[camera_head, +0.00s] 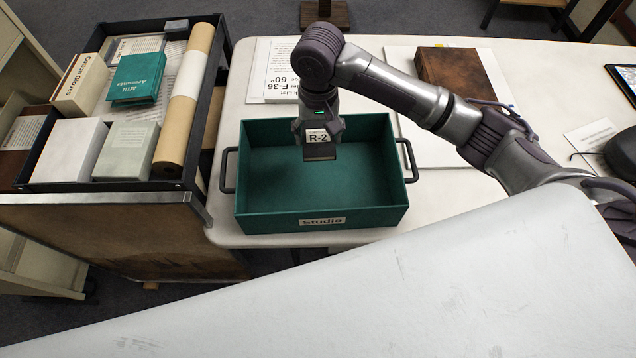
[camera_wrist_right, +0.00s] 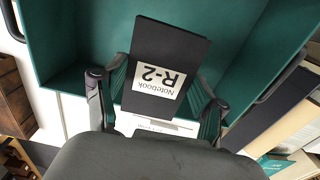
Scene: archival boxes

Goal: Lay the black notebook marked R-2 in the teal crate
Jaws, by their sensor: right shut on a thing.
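The teal crate (camera_head: 320,218) stands on the white table, with a "Studio" label on its front wall and black side handles. My right gripper (camera_head: 318,138) is over the crate and shut on the black notebook (camera_head: 320,153), whose white label reads R-2. The notebook is held above the crate floor; the floor under it shows empty. In the right wrist view the notebook (camera_wrist_right: 192,48) sits between the two fingers, with the teal crate walls (camera_wrist_right: 262,60) around it. My left gripper is not in view.
A dark-framed cart (camera_head: 120,190) at the left holds boxes, a teal book (camera_head: 137,78) and a long tan roll (camera_head: 186,100). A brown leather book (camera_head: 452,68) lies behind my right arm. A printed sign (camera_head: 272,72) lies behind the crate. A pale surface (camera_head: 400,290) fills the foreground.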

